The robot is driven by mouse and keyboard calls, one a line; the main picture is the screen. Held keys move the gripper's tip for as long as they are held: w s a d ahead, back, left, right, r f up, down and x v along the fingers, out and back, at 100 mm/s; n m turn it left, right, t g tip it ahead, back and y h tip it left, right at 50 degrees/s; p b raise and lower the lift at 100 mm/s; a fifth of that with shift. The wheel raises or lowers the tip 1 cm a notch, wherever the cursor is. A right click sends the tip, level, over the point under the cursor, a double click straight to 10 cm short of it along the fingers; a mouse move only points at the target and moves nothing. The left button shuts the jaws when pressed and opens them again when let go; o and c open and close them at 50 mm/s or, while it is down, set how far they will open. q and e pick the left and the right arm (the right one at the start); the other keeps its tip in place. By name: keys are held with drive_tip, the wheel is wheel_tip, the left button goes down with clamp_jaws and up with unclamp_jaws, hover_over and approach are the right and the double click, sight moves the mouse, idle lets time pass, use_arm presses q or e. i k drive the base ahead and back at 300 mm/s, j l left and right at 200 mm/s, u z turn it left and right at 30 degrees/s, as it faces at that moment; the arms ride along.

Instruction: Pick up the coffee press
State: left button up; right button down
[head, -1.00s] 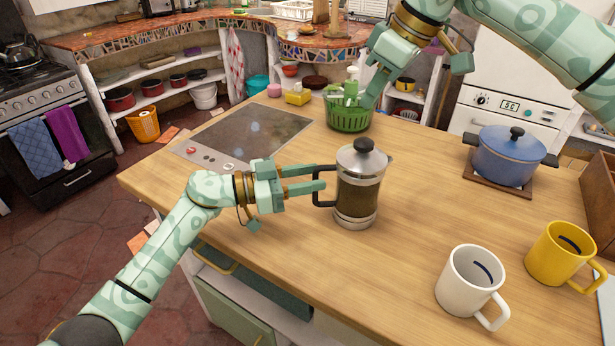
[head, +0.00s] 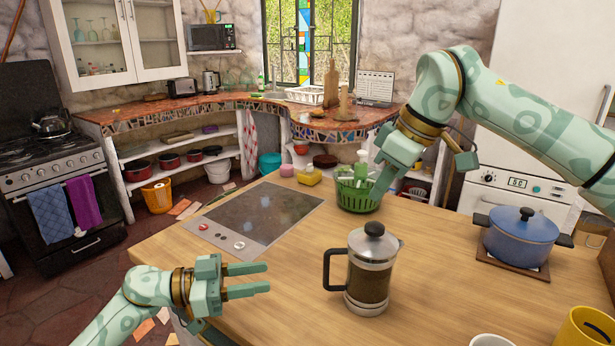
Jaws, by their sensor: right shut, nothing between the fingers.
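The coffee press (head: 368,284) stands upright on the wooden counter (head: 300,300), a glass jar with dark contents, a metal lid and a black knob. Its black handle (head: 327,270) points left. My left gripper (head: 269,278) is left of the handle, with its two fingers apart, pointing at it across a clear gap. Nothing is between the fingers. My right gripper (head: 376,192) is shut and empty, beyond the press, in front of the right side of the green basket (head: 352,198). It hides part of that basket.
A dark cooktop (head: 262,213) lies left of the press. A blue pot (head: 520,238) stands on a wooden board at the right. A yellow mug (head: 585,330) and a white mug (head: 490,341) are cut off at the bottom edge. The counter around the press is clear.

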sight(358, 271)
drive_tip(key=k+j, duration=0.15)
drive_tip(key=k, duration=0.3)
drive_tip(key=k+j, duration=0.1)
drive_tip(key=k, duration=0.35)
